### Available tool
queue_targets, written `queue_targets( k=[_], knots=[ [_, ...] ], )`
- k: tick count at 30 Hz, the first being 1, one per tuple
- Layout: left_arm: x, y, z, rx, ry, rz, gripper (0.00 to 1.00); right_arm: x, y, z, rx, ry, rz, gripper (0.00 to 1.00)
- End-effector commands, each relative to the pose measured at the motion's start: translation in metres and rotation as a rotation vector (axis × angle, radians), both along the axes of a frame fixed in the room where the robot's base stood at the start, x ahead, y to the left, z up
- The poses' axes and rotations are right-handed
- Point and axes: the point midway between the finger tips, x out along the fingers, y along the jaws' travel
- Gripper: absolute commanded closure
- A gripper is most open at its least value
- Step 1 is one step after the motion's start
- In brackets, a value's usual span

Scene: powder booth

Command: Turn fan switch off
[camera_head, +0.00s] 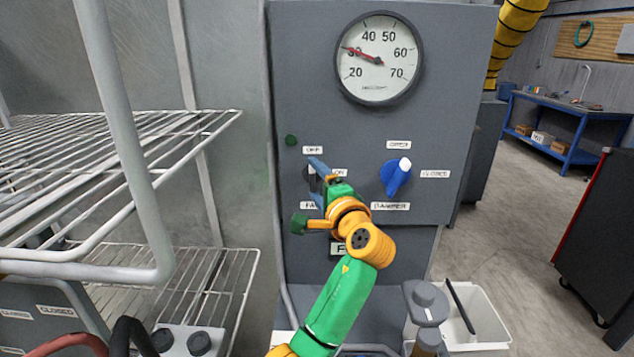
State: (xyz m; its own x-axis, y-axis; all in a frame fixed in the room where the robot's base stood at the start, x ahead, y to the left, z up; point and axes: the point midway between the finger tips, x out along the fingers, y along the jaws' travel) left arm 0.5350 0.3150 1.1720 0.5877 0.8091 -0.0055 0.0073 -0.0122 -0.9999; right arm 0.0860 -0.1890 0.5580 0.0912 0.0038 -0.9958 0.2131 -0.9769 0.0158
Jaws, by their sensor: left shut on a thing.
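The fan switch (310,179) is a dark knob on the grey control panel (320,100), left of the damper knob. A label above it looks like OFF, one to its right reads ON, and a partly hidden FAN label is below. My left gripper (317,182), at the end of the green and orange arm, is at the switch with its blue fingers shut on it. The fingers cover much of the knob, so I cannot tell where it points. My right gripper is not in view.
A blue damper knob (396,177) with a white tip sits to the right. A round gauge (380,58) is above, its red needle near 30. A wire rack (150,140) stands close on the left. A white bin (480,320) is at lower right.

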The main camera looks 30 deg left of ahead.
Motion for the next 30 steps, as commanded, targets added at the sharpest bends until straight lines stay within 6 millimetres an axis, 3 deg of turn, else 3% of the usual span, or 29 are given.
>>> queue_targets(
  k=[8, 9, 11, 18, 27, 30],
  knots=[
    [0.0, 0.0, -0.001, -0.003, -0.001, 0.0, 0.76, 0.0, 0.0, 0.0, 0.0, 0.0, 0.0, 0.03],
    [0.0, 0.0, -0.001, -0.003, -0.001, 0.0, 0.12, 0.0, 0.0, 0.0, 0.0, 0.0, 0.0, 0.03],
    [0.0, 0.0, -0.001, -0.003, 0.0, 0.0, 0.0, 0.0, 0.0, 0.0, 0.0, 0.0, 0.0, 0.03],
    [-0.002, -0.003, -0.001, -0.001, -0.002, -0.001, 0.0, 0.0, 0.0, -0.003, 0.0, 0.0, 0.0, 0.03],
    [-0.035, -0.05, -0.004, -0.003, -0.003, -0.003, 0.0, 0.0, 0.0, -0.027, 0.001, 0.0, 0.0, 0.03],
    [-0.041, -0.057, -0.002, -0.003, -0.001, -0.001, 0.0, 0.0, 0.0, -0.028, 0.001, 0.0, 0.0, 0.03]
  ],
)
